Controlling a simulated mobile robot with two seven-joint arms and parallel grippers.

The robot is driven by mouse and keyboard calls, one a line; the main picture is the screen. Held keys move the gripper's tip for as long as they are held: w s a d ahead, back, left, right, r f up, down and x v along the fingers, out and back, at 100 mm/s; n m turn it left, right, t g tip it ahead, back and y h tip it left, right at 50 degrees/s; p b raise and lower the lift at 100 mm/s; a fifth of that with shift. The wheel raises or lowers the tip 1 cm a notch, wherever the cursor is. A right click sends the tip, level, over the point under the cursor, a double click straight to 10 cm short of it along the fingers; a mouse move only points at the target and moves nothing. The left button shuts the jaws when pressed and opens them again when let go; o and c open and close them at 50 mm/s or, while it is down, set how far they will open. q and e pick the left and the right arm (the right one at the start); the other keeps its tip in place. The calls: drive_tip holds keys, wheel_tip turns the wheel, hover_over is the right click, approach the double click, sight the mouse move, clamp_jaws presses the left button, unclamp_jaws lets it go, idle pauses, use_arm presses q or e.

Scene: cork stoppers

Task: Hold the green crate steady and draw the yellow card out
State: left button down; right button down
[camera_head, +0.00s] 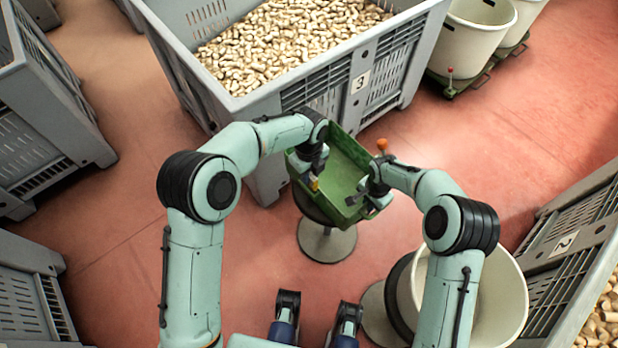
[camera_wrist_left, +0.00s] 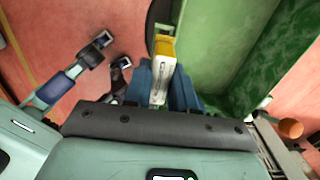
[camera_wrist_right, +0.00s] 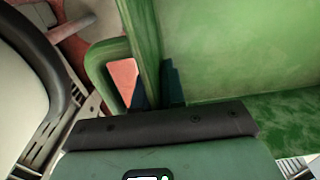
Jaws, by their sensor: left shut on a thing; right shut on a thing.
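The green crate (camera_head: 345,165) rests on a round stool in the head view, tilted in the picture. My left gripper (camera_head: 314,180) is at the crate's left side. In the left wrist view its blue fingers are shut on the yellow card (camera_wrist_left: 164,50), which has a pale lower part between them. The card is close beside the crate wall (camera_wrist_left: 212,60); I cannot tell whether it still touches a holder there. My right gripper (camera_wrist_right: 155,85) is shut on the crate's wall (camera_wrist_right: 147,45), one finger on each side. The crate's inside looks empty where visible.
A large grey bin (camera_head: 330,85) full of corks stands just behind the crate. The stool (camera_head: 327,243) is under the crate. A cream tub (camera_head: 490,300) is at front right. An orange knob (camera_head: 382,144) shows beside my right gripper. Open red floor lies left and right.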

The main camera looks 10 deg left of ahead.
use_arm(q)
wheel_tip(320, 180, up, 7)
drive_tip(key=shift+f, duration=0.15)
use_arm(e)
drive_tip(key=c, duration=1.1)
unclamp_jaws()
drive_tip(key=shift+r, duration=0.1)
wheel_tip(320, 180, up, 12)
drive_tip(key=shift+f, duration=0.1)
use_arm(q)
drive_tip(key=shift+s+f, duration=0.1)
use_arm(e)
drive_tip(key=shift+s, duration=0.15)
